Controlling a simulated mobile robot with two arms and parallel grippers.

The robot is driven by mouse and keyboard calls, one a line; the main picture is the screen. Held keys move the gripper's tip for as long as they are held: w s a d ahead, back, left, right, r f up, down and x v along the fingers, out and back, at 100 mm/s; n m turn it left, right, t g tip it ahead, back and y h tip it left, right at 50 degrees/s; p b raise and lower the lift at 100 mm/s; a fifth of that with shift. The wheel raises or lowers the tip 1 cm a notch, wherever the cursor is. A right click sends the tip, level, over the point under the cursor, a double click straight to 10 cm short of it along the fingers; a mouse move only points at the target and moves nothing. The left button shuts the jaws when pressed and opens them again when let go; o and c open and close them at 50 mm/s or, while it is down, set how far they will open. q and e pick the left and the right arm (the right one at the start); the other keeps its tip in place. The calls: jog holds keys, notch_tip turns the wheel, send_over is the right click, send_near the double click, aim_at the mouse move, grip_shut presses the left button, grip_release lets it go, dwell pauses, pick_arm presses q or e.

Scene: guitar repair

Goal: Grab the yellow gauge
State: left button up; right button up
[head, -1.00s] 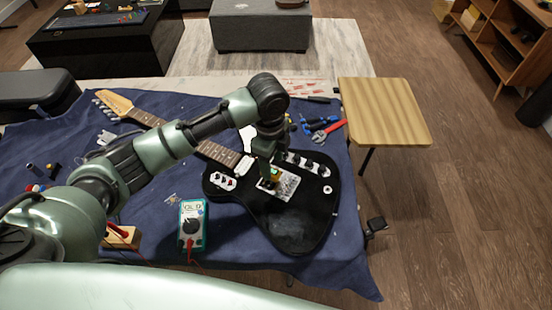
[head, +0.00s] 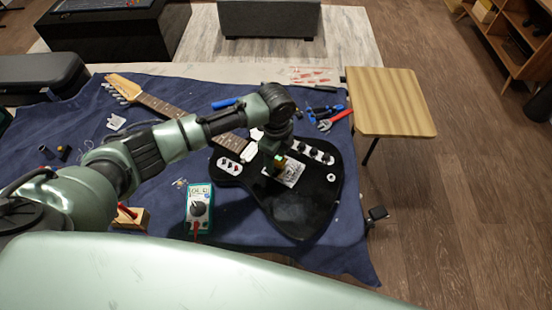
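My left arm reaches in from the left over the black electric guitar (head: 300,215). My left gripper (head: 277,168) points down beside the guitar's silver bridge plate (head: 291,175). A small green and orange-yellow patch (head: 280,160) shows at the fingers; I cannot tell whether it is the yellow gauge or part of the gripper. The fingers are too small and dark to tell whether they are open or shut. No other clearly yellow gauge shows. A teal multimeter (head: 199,208) with a white face lies left of the guitar body. My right gripper is out of view.
A blue cloth (head: 240,235) covers the workbench. Red-handled pliers (head: 331,121) and blue tools lie behind the guitar. A wooden block (head: 131,218) and small dark parts (head: 46,152) lie at the left. A wooden stool (head: 391,102) stands at the right, with open floor beyond.

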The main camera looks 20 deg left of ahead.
pick_arm(q)
grip_shut()
jog(key=shift+r, duration=0.1)
